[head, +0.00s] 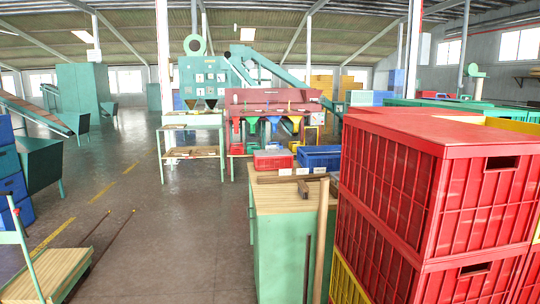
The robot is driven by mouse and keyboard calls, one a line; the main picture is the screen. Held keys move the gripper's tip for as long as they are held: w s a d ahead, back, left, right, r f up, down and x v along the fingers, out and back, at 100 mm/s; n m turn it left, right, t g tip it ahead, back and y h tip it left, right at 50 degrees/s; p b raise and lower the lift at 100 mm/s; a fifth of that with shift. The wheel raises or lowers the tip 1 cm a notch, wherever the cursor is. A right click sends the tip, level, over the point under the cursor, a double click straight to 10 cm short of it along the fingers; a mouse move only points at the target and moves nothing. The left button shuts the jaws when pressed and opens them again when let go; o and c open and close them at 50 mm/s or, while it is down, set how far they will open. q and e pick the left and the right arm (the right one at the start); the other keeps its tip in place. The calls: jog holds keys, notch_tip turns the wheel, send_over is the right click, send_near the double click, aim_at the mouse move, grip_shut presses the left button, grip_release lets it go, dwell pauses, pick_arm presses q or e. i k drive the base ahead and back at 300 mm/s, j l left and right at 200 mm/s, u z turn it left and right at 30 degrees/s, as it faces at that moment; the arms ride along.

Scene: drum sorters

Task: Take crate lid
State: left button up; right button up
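A stack of large red crates (380,238) fills the right of the head view, close to me. A flat red lid (430,127) covers the top crate (440,205) of the front stack. No gripper shows in the head view. I cannot see either of my arms.
A green bench (281,240) with a wooden top stands left of the crates, with a wooden pole leaning by it. Blue crates (10,170) are stacked at the left edge. A low wooden platform (50,274) lies lower left. Clear floor (165,230) runs between.

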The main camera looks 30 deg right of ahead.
aim_at(278, 152)
jog(key=i+j, duration=0.1)
jog(key=i, duration=0.3)
jog(key=i+j+u, duration=0.1)
jog(key=i, duration=0.3)
jog(key=i+l+z, duration=0.1)
jog(key=i+z, duration=0.15)
jog(key=i, duration=0.45)
jog(key=i+z, duration=0.25)
jog(key=i, duration=0.45)
jog(key=i+j+z, duration=0.25)
jog(key=i, duration=0.4)
jog(key=i+z, duration=0.1)
jog(key=i, duration=0.55)
jog(key=i+j+z, duration=0.1)
jog(key=i, duration=0.55)
jog(key=i+j+z, duration=0.1)
jog(key=i, duration=0.5)
jog(key=j, duration=0.1)
